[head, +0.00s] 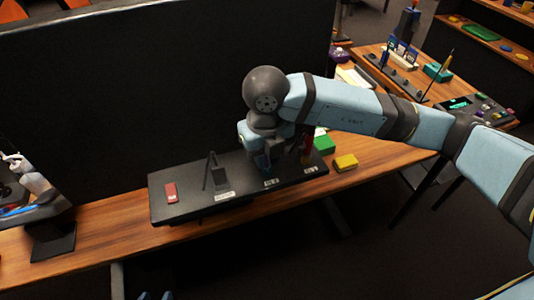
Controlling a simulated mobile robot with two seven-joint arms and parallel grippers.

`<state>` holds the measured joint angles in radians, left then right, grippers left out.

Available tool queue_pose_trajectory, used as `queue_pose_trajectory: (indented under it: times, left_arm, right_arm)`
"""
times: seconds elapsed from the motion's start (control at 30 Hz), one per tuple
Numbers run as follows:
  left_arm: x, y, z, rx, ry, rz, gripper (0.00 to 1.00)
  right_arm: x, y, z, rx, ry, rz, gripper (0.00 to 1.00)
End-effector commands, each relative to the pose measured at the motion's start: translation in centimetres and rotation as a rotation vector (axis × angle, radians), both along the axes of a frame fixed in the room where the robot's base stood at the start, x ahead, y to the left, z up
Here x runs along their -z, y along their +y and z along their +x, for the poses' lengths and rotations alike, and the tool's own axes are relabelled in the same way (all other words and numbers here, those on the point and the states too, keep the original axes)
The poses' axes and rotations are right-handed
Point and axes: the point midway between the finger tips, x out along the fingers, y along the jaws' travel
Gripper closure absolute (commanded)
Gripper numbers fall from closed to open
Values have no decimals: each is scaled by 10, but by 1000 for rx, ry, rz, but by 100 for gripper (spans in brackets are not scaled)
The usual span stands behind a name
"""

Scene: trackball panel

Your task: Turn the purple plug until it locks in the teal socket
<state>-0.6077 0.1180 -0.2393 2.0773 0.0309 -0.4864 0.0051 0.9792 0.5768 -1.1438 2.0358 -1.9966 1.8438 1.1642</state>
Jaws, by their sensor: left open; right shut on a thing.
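My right arm comes in from the right, and its gripper (262,166) points down at the black panel (190,212), behind the middle label. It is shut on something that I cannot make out. I cannot pick out the purple plug or the teal socket; the gripper and wrist cover that spot. Whether the plug is seated or turned cannot be seen. Two pale blue tips at the bottom edge look like my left gripper (155,296). They are apart and empty, well in front of the panel; the rest is out of frame.
The panel lies on a wooden table (110,232). It bears a red block (171,192), a dark stand (217,170) and a red upright part (307,145) right of my gripper. Green (324,143) and yellow (345,162) blocks lie to the right. A dark partition (130,95) stands behind.

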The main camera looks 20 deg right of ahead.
Motion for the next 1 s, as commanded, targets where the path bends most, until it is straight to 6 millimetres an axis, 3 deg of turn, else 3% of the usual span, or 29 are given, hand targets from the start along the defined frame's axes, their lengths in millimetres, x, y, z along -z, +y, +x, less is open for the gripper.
queue_pose_trajectory:
  times: [0.6, 1.0]
  left_arm:
    - [7, 3, -1, 5, 0, 9, 52]
    - [6, 3, 0, 5, -1, 10, 52]
  right_arm:
    - [4, 7, -4, -13, 6, 11, 83]
    - [5, 7, -5, -14, 9, 11, 82]
